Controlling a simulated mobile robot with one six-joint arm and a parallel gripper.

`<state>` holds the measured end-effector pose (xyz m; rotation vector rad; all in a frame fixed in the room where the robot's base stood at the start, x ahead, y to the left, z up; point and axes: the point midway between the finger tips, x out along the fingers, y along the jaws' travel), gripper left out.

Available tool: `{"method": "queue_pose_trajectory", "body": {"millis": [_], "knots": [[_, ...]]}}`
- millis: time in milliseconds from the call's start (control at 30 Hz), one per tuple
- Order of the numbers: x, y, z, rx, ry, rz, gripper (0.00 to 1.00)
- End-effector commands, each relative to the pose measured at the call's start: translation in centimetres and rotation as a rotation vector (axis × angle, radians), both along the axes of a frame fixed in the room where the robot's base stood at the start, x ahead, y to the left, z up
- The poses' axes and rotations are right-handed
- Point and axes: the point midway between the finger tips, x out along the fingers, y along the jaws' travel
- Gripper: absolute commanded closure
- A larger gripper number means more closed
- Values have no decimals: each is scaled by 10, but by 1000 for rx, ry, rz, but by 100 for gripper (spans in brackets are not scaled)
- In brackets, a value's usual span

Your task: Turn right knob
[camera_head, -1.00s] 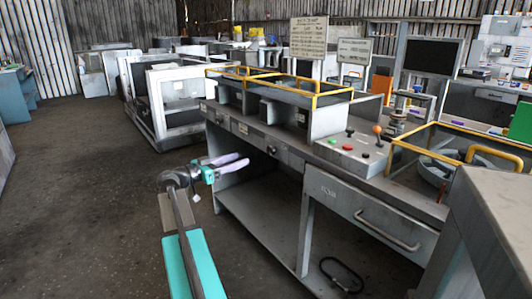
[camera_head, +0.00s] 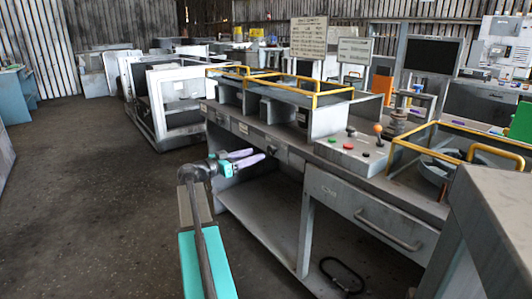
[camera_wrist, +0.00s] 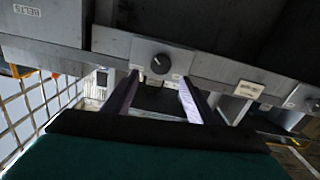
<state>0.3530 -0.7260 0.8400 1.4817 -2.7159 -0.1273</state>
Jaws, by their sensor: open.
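A round black knob (camera_wrist: 160,63) sits on a grey plate on the bench's front rail in the wrist view. Its pointer is tilted slightly. In the head view the knob (camera_head: 271,149) is small, on the front edge of the bench. My gripper (camera_head: 258,154) is open, its two pale purple fingers pointing at that front edge. In the wrist view my gripper (camera_wrist: 158,78) has one finger at each side below the knob. The knob shows in line with the gap between the tips. Nothing is held, and I cannot tell whether the tips touch the knob.
The grey bench has a lower shelf (camera_head: 250,215) and a drawer (camera_head: 365,213) at right. A control box (camera_head: 350,150) with buttons and levers stands on top, beside yellow rails (camera_head: 315,95). A grey cabinet (camera_head: 500,215) is at near right. The floor (camera_head: 90,190) at left is clear.

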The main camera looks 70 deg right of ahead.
Motion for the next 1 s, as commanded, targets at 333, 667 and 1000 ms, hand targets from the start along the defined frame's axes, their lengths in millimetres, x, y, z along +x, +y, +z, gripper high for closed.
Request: {"method": "queue_pose_trajectory", "body": {"millis": [333,667,1000], "knots": [[-27,-42,0,0,0,-2,48],[-38,-59,0,1,0,-1,48],[-39,-59,0,1,0,-1,60]]}}
